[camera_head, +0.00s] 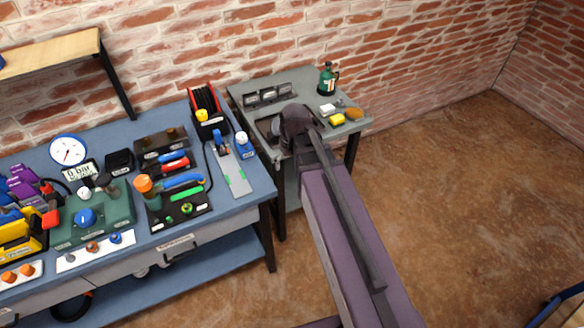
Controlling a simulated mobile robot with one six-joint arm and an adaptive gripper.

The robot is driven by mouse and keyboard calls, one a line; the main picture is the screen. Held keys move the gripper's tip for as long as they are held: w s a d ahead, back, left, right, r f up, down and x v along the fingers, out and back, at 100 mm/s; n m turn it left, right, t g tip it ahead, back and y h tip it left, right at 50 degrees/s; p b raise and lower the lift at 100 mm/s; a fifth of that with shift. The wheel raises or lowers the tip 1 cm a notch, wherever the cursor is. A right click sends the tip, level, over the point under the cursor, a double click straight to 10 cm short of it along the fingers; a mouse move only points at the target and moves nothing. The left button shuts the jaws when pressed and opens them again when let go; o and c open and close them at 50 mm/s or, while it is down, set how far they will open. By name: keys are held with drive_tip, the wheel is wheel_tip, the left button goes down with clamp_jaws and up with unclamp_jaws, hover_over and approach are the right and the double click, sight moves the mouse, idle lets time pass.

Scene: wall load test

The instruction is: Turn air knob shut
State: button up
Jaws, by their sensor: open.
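A blue round knob (85,217) sits on the front of a green box (110,212) on the blue workbench. An orange-topped knob (143,184) stands on a black panel to its right. I cannot tell from labels which one is the air knob. A white dial gauge (67,150) stands behind, above a display (80,171) reading "0 bar". My gripper (277,128) is at the end of my arm over the left part of the grey side table, well right of both knobs. It is open; its fingers are mostly hidden by my wrist.
The blue workbench (258,190) also holds a cable reel (204,105), a black panel with colored handles and a blue-handled tool on a plate (235,175). The grey table (355,128) carries a green bottle (327,79) and small blocks. Open floor lies right.

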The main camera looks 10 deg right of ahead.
drive_tip(key=shift+s+d+f+m, duration=0.1)
drive_tip(key=shift+s+d+m, duration=0.05)
drive_tip(key=shift+s, duration=0.3)
drive_tip(key=shift+s+d+f+m, duration=0.1)
drive_tip(key=shift+s+d+m, duration=0.05)
drive_tip(key=shift+s, duration=0.25)
drive_tip(key=s, duration=0.1)
drive_tip(key=s+d+m, duration=0.1)
drive_tip(key=s, duration=0.1)
drive_tip(key=s+m, duration=0.1)
drive_tip(key=s, duration=0.1)
drive_tip(key=shift+d+g+h, duration=0.3)
drive_tip(key=shift+h, duration=0.1)
idle(0.6)
